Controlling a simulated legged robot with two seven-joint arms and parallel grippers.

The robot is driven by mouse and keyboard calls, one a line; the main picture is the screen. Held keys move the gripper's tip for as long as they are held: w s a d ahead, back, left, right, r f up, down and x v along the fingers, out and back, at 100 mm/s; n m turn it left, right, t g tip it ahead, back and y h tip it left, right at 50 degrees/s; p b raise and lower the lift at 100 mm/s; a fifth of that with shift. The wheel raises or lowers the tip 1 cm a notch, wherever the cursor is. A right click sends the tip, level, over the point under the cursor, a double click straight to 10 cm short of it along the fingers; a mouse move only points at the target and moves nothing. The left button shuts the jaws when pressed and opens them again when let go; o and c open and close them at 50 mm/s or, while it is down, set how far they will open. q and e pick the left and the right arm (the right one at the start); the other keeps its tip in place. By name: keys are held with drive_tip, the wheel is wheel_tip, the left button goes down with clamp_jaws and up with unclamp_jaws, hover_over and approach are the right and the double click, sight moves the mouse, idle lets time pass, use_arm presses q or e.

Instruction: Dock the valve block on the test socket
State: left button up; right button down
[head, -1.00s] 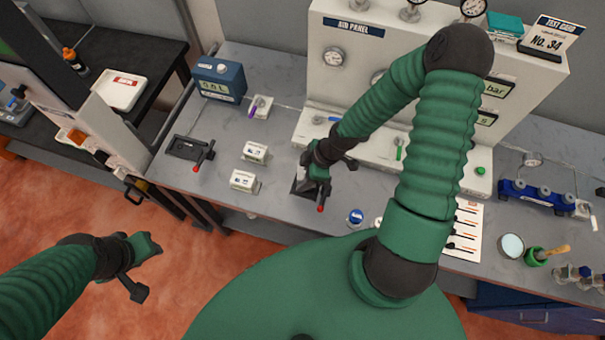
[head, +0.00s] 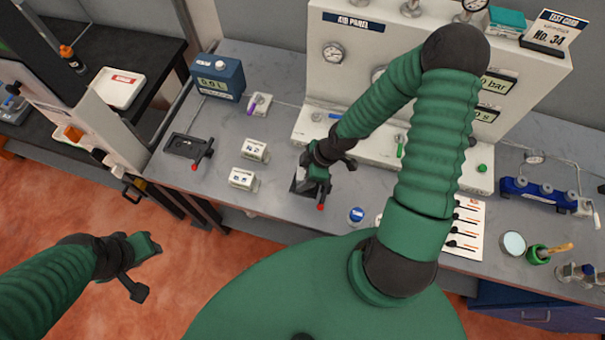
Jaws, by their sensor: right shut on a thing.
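My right gripper (head: 322,182) is low over the bench, in front of the air panel. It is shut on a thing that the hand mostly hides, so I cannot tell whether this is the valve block. A dark fixture (head: 302,187) shows partly beneath it, with a red knob (head: 321,207) just below the fingers. A similar black fixture (head: 183,146) with a red-tipped lever lies to the left. I cannot tell which one is the test socket. Two small white labelled blocks (head: 254,150) (head: 242,178) stand between them. My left gripper (head: 148,268) is open and empty over the floor.
The air panel (head: 335,85) with gauges stands behind. A blue display box (head: 218,78) is at back left. A blue manifold (head: 540,194), a cup (head: 513,244) and a green pot (head: 538,255) are at right.

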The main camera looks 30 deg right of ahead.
drive_tip(key=shift+f, duration=0.35)
drive_tip(key=c, duration=0.9)
unclamp_jaws()
drive_tip(key=p+v, duration=0.3)
drive_tip(key=shift+w+a, duration=0.1)
drive_tip(key=p+v, duration=0.8)
